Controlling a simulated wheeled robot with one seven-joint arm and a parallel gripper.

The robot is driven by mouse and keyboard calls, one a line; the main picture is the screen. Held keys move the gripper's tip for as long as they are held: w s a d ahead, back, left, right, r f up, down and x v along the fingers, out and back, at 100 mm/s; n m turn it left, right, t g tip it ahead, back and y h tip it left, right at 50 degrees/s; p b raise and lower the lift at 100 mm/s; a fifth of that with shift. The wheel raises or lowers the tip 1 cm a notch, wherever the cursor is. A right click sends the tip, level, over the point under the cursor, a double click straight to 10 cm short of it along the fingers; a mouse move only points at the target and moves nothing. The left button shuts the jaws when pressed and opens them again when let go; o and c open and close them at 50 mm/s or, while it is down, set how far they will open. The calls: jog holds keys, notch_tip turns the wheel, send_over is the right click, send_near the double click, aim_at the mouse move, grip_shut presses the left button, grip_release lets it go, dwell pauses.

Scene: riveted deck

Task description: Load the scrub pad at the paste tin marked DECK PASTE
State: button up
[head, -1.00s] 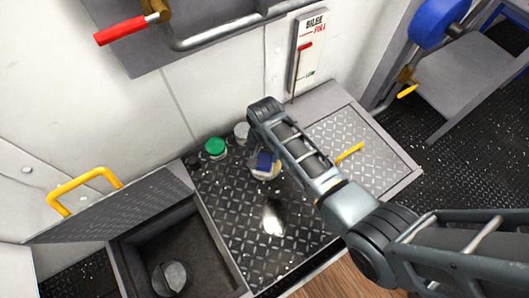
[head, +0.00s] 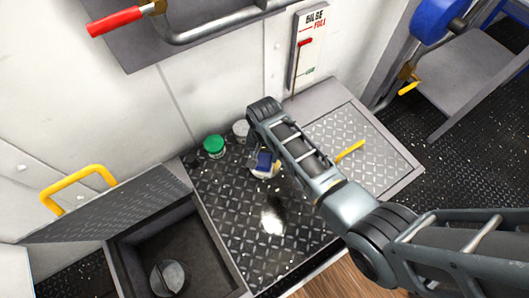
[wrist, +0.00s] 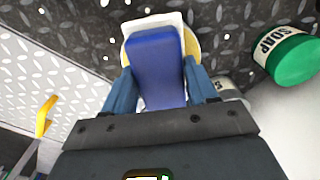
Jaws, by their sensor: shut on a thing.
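The scrub pad has a blue block-shaped back (wrist: 156,68) and a white lower part (wrist: 150,22). My gripper (wrist: 160,85) is shut on the blue back, one finger on each side. The pad also shows in the head view (head: 264,160), below the end of my arm. A round pale yellow thing (wrist: 190,42) lies under the pad, mostly covered. Its label is hidden, and I cannot tell whether the pad touches it. A green-lidded tin marked SOAP (wrist: 287,57) stands to the right in the wrist view and left of the pad in the head view (head: 214,146).
A grey-lidded tin (head: 241,130) stands by the wall, and a small dark one (head: 191,161) is left of the green lid. An open hatch well (head: 125,250) holding a round metal part lies at left. A yellow-handled hatch cover (head: 380,155) lies at right.

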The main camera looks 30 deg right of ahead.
jog(key=shift+f, duration=0.5)
dwell(1.6)
jog(key=shift+r, duration=0.1)
notch_tip(320, 180, up, 7)
jog(key=p, duration=0.7)
dwell(0.9)
